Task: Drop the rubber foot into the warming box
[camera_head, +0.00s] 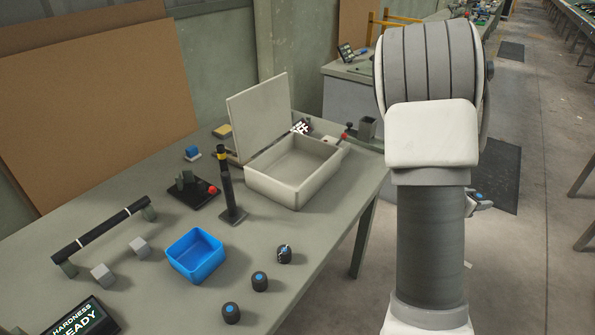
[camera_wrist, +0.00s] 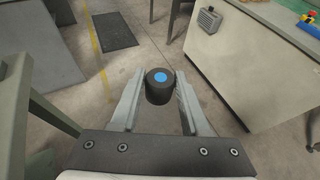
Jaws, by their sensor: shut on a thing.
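My gripper (camera_wrist: 160,82) is shut on a rubber foot (camera_wrist: 159,92), a short black cylinder with a blue dot on its end. The wrist view shows it between the fingers, with floor behind it. In the head view my gripper (camera_head: 480,202) shows partly behind my arm, right of the table and clear of it. The warming box appears to be the cream box (camera_head: 272,188) on the table, its lid (camera_head: 260,113) standing open and its visible inside empty.
A blue tray (camera_head: 196,271) sits left of the feet. A black post (camera_head: 226,180) stands just left of the cream box. A black bar (camera_head: 100,232) on supports, grey cubes and a display (camera_head: 82,322) lie further left. Open floor lies right of the table.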

